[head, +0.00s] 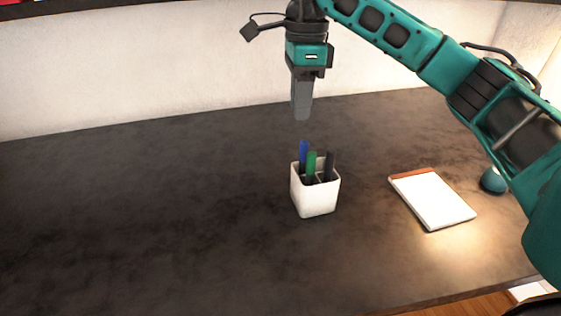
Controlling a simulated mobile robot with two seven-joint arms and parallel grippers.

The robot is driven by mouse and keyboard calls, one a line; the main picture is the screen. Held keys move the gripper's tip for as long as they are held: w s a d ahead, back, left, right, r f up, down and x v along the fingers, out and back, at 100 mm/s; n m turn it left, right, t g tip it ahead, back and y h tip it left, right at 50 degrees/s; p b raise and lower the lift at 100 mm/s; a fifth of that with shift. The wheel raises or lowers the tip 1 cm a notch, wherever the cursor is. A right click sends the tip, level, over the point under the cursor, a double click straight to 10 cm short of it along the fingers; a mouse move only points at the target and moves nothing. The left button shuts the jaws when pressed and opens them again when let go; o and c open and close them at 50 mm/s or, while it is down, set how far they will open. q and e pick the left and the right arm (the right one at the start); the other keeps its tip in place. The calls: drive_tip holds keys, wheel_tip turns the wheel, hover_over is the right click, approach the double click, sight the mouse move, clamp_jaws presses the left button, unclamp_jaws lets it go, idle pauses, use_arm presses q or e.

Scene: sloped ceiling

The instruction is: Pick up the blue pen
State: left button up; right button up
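The blue pen (303,153) stands upright in a white square pen holder (315,198) on the dark table. It is at the holder's back left, beside a green pen (311,163) and a black pen (330,163). The lower parts of the pens are hidden inside the holder. My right gripper (302,114) points straight down above the blue pen, with a small gap below its fingertips. The fingers show edge-on as one grey shape, so I cannot tell whether they are open. My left gripper is not in view.
A white notepad (432,199) with a reddish-brown top edge lies right of the holder. A teal round object (492,180) sits farther right, near my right arm. The dark table (130,220) is clear on the left. A pale wall (130,70) stands behind it.

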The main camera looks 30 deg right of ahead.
drive_tip(key=shift+w+d, duration=0.1)
drive_tip(key=shift+d, duration=0.35)
drive_tip(key=b, duration=0.2)
hover_over(304, 160)
drive_tip(key=w, duration=0.1)
wheel_tip(304, 160, down, 7)
drive_tip(key=shift+f, duration=0.1)
drive_tip(key=f, duration=0.5)
drive_tip(key=shift+s+d, duration=0.1)
drive_tip(key=shift+d, duration=0.15)
drive_tip(key=shift+c, duration=0.3)
clamp_jaws()
